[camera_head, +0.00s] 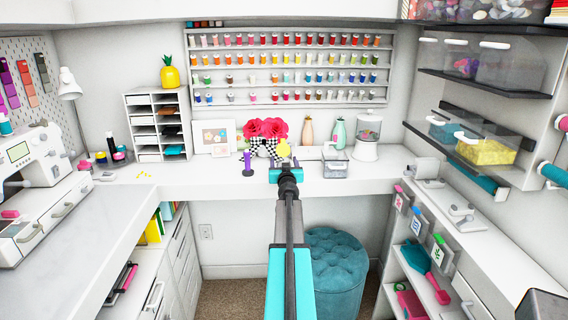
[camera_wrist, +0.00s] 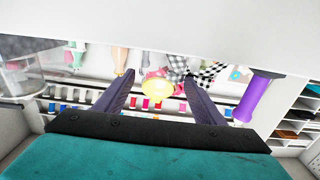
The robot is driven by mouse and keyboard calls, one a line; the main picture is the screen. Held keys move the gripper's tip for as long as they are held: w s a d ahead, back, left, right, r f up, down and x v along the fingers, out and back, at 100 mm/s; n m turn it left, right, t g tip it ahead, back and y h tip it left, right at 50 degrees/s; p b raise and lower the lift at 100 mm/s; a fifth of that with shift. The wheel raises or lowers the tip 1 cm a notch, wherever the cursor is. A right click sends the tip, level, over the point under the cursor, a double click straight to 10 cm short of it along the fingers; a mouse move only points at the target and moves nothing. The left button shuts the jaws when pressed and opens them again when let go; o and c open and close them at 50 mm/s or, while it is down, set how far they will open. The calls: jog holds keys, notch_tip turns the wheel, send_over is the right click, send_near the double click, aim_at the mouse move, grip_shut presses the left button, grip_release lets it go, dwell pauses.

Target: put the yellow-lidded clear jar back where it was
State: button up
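A small yellow round top (camera_head: 283,149), which appears to be the yellow lid of the jar, shows on the back counter just beyond my gripper (camera_head: 287,171). In the wrist view, which looks upside down, the yellow thing (camera_wrist: 158,90) lies between the lines of my two dark fingers (camera_wrist: 159,76), with a gap on each side. My gripper is open and seems to hold nothing. The jar's clear body cannot be made out in either view; my arm and gripper cover that area in the head view.
A purple spool-like object (camera_head: 248,163) stands left of the gripper. A checkered pot with red flowers (camera_head: 266,131) is behind it. A clear container (camera_head: 335,163) and a white-based dispenser (camera_head: 366,136) stand to the right. The counter's left stretch (camera_head: 205,173) is fairly clear.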

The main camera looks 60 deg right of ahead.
jog(key=shift+r, duration=0.15)
jog(key=p+v, duration=0.1)
jog(key=v, duration=1.1)
dwell(0.6)
dwell(0.8)
